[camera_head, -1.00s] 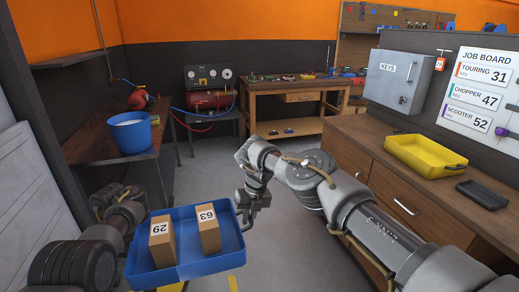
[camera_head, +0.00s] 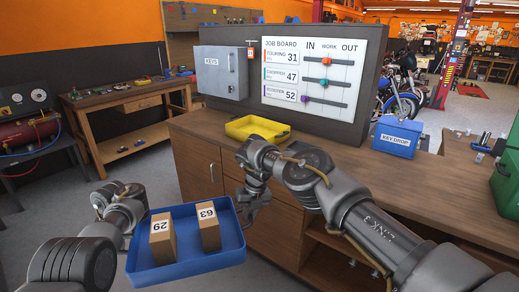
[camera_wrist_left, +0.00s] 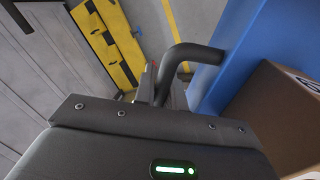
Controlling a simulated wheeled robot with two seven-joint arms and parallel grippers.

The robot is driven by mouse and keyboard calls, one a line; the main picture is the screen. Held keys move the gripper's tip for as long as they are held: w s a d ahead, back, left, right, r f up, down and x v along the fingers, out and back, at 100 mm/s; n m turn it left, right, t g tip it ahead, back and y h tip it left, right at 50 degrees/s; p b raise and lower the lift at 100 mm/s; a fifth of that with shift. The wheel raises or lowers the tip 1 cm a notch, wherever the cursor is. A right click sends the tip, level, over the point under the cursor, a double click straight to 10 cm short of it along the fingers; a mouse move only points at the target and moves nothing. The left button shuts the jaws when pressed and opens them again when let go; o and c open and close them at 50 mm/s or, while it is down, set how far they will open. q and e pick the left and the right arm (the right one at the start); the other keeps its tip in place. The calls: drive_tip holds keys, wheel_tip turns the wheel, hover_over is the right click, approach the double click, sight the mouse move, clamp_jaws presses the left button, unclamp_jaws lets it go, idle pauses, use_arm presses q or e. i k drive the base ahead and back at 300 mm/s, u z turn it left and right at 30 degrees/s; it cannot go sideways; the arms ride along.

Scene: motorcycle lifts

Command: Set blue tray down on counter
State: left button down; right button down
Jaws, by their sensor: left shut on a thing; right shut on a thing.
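The blue tray (camera_head: 190,272) hangs in the air at the lower middle of the head view, in front of the counter (camera_head: 450,192). Two brown boxes stand upright in it, box 29 (camera_head: 163,242) and box 63 (camera_head: 208,228). My right gripper (camera_head: 247,212) is shut on the tray's right side. My left gripper (camera_head: 140,200) is shut on its left side; its fingertips are largely hidden in the head view.
On the counter stand a yellow tray (camera_head: 257,129) at the left and a blue key drop box (camera_head: 396,138) farther right. A grey key cabinet (camera_head: 221,73) and a job board (camera_head: 310,75) rise behind. The counter top between is mostly clear. A workbench (camera_head: 125,95) stands at left.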

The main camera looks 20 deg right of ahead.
sight(407, 183)
drive_tip(key=z, duration=1.8)
drive_tip(key=i, duration=1.5)
